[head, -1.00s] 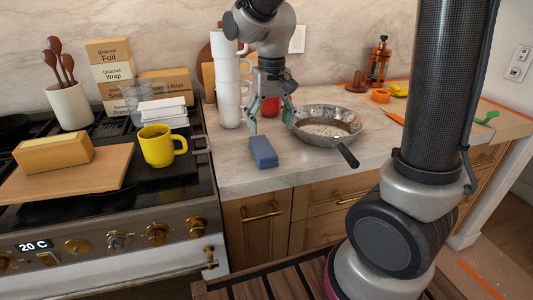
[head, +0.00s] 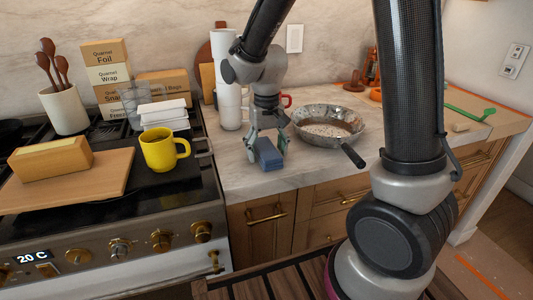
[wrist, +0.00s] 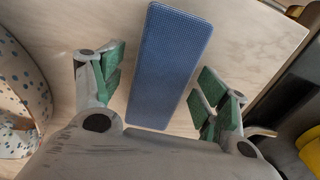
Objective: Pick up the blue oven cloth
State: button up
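The blue oven cloth (head: 268,155) is a folded block lying on the marble counter, near the counter's front edge. In the wrist view the cloth (wrist: 170,65) runs lengthwise between the two green-padded fingers. My gripper (head: 266,150) is low over the cloth in the head view, with one finger on each side of it. In the wrist view my gripper (wrist: 160,95) is open, with a gap between the cloth and each finger's pads. How close the fingertips are to the counter is hard to tell.
A speckled pan (head: 328,122) stands right of the cloth, its dark handle toward the front. White stacked cups (head: 229,108) stand behind left. The stove with a yellow mug (head: 162,150) is at left. Bare counter (head: 235,170) lies left of the cloth.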

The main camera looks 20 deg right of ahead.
aim_at(267, 148)
jog(key=c, duration=0.9)
jog(key=shift+o, duration=0.2)
jog(key=shift+r, duration=0.1)
notch_tip(267, 148, up, 10)
jog(key=shift+f, duration=0.1)
jog(key=o, duration=0.5)
jog(key=c, duration=0.4)
